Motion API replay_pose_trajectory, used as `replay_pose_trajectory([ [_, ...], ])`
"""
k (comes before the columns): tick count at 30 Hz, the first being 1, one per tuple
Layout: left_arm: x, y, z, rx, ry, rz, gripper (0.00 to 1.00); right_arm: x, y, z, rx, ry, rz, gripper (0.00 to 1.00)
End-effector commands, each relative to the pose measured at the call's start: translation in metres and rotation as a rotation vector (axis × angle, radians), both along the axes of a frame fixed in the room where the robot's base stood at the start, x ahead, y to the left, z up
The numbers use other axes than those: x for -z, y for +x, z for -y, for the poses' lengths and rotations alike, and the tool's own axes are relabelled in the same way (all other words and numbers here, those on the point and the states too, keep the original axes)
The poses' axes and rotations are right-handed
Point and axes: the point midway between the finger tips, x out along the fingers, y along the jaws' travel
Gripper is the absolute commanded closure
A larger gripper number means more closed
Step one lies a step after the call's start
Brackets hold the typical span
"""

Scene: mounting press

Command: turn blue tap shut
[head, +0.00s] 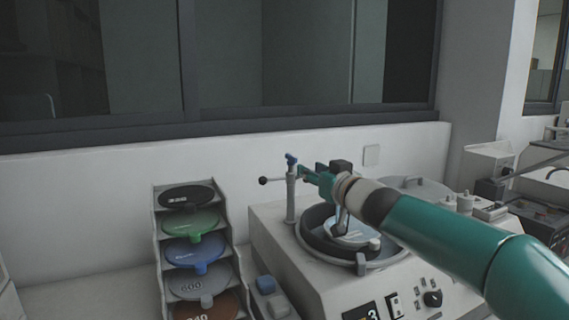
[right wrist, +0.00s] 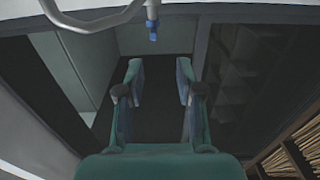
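The blue tap (head: 291,158) is a small blue handle at the top of a thin grey upright post (head: 291,200) on the machine. My right gripper (head: 308,173) reaches in from the right, its fingertips close to the tap's right side. In the right wrist view the gripper (right wrist: 160,68) is open, with nothing between its fingers. My left gripper is not in view.
The white polishing machine (head: 275,235) has a round bowl (head: 312,240) under my right wrist. A rack (head: 160,235) of coloured discs stands left of it. A black-knobbed lever (head: 264,181) sticks out left of the post. A wall and dark windows stand behind.

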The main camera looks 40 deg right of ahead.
Motion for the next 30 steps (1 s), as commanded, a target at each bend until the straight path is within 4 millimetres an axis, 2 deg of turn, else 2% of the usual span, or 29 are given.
replay_pose_trajectory([
  [4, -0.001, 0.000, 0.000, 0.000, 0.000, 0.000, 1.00, 0.000, 0.007, 0.011, 0.014, 0.000, -0.001, 0.64],
  [7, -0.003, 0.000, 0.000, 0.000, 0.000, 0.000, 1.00, 0.001, 0.019, 0.018, 0.020, 0.000, -0.002, 0.64],
  [14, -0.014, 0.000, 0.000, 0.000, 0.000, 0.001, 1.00, -0.001, 0.064, 0.035, 0.025, 0.000, -0.004, 0.64],
  [21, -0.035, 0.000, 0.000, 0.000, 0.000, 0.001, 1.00, -0.003, 0.110, 0.051, 0.026, 0.000, -0.003, 0.64],
  [25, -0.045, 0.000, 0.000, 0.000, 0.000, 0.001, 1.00, -0.003, 0.128, 0.057, 0.026, 0.001, -0.003, 0.64],
  [30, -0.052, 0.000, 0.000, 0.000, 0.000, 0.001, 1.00, -0.001, 0.141, 0.062, 0.027, 0.001, -0.002, 0.64],
])
